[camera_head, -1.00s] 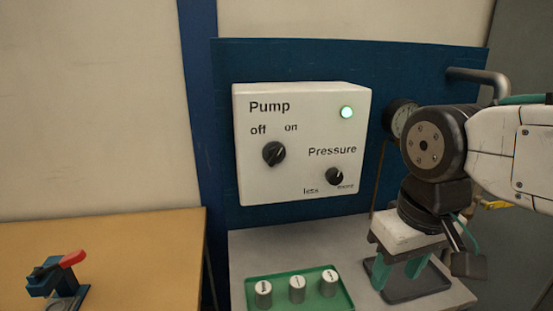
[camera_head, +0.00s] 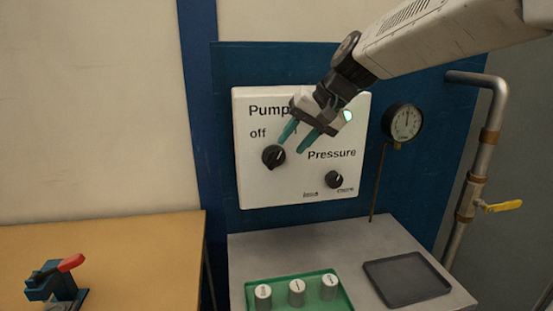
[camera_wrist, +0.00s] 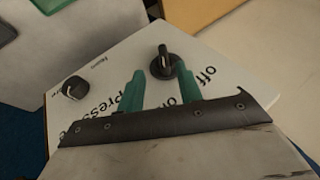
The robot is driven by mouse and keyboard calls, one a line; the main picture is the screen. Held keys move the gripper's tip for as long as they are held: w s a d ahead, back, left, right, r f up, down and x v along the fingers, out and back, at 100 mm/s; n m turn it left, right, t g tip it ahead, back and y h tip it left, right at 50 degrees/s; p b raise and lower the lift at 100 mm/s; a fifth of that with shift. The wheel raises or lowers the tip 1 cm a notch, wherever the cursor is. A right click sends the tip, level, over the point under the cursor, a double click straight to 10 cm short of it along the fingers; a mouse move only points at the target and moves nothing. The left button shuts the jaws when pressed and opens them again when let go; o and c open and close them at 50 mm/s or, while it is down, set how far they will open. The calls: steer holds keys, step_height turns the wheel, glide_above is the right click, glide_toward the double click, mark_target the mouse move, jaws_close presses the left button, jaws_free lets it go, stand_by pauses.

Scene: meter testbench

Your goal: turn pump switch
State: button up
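The pump switch (camera_head: 271,157) is a round black knob with a raised grip on a white control box (camera_head: 250,190). The word "off" shows above it at left; "on" is hidden behind my gripper. My gripper (camera_head: 293,146) is in front of the box, its green fingers spread and empty, with the tips just right of and above the knob. In the wrist view, the switch (camera_wrist: 164,65) appears beyond the tips of my gripper (camera_wrist: 158,72), roughly between them. I cannot tell whether they touch it. The green lamp (camera_head: 347,116) looks lit, partly hidden.
A smaller black pressure knob (camera_head: 334,180) is at the box's lower right. A gauge (camera_head: 402,121) and a pipe (camera_head: 487,140) with a yellow valve handle (camera_head: 502,206) stand right. Below are a green tray (camera_head: 258,308) with white-topped cylinders and an empty dark tray (camera_head: 407,278).

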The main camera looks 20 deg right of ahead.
mark_target(280, 154)
steer(key=shift+w+a+r, duration=0.2)
steer(key=x, duration=0.7)
steer(key=shift+w+f, duration=0.1)
steer(key=shift+f, duration=0.1)
jaws_close()
